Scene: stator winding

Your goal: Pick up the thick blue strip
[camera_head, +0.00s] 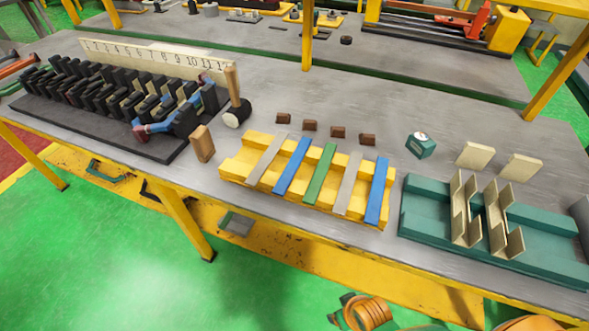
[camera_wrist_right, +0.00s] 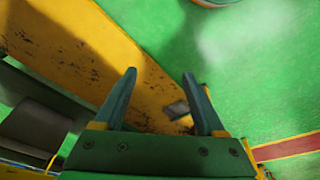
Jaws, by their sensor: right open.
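Two blue strips lie across a yellow slotted rack (camera_head: 240,173) on the bench in the head view. One blue strip (camera_head: 292,166) is second from the left, and the other blue strip (camera_head: 377,191) is at the right end. The right-end one looks slightly wider, but I cannot judge thickness surely. A green strip (camera_head: 320,174) and two grey strips (camera_head: 267,158) (camera_head: 348,184) share the rack. My right gripper (camera_wrist_right: 160,74) is open and empty in the right wrist view, above the green floor and a yellow beam, away from the strips. My left gripper is not in view.
A teal fixture (camera_head: 425,215) with cream channel pieces stands right of the rack. A mallet (camera_head: 236,100), a wooden block (camera_head: 202,144) and a black slotted stator model (camera_head: 110,95) are at left.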

